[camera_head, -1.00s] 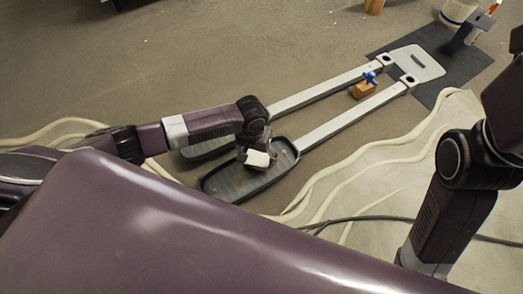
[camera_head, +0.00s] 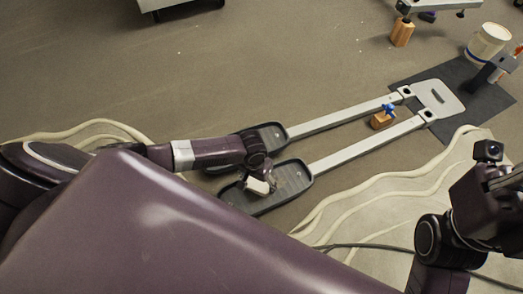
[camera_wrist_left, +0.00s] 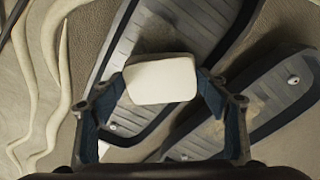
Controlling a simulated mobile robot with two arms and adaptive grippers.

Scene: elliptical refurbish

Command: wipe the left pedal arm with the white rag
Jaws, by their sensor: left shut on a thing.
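My left gripper (camera_head: 258,182) is shut on the white rag (camera_head: 259,186), held over the near black footplate (camera_head: 240,200). In the left wrist view the rag (camera_wrist_left: 160,80) sits between the two fingers, with the ribbed footplate (camera_wrist_left: 170,35) behind it; I cannot tell whether they touch. Two pale, parallel pedal arms run from the footplates towards the upper right: a far one (camera_head: 345,118) and a near one (camera_head: 365,147). Both are clear of the rag. My right gripper (camera_head: 495,190) is partly in view at the right edge; its fingers are not clear.
The far footplate (camera_head: 270,134) lies beside the near one. A wooden block with a blue knob (camera_head: 388,110) is between the pedal arms. A pale plate (camera_head: 442,99) joins their far ends on a dark mat (camera_head: 480,110). A white bucket (camera_head: 487,43) stands behind. Cables cross the floor.

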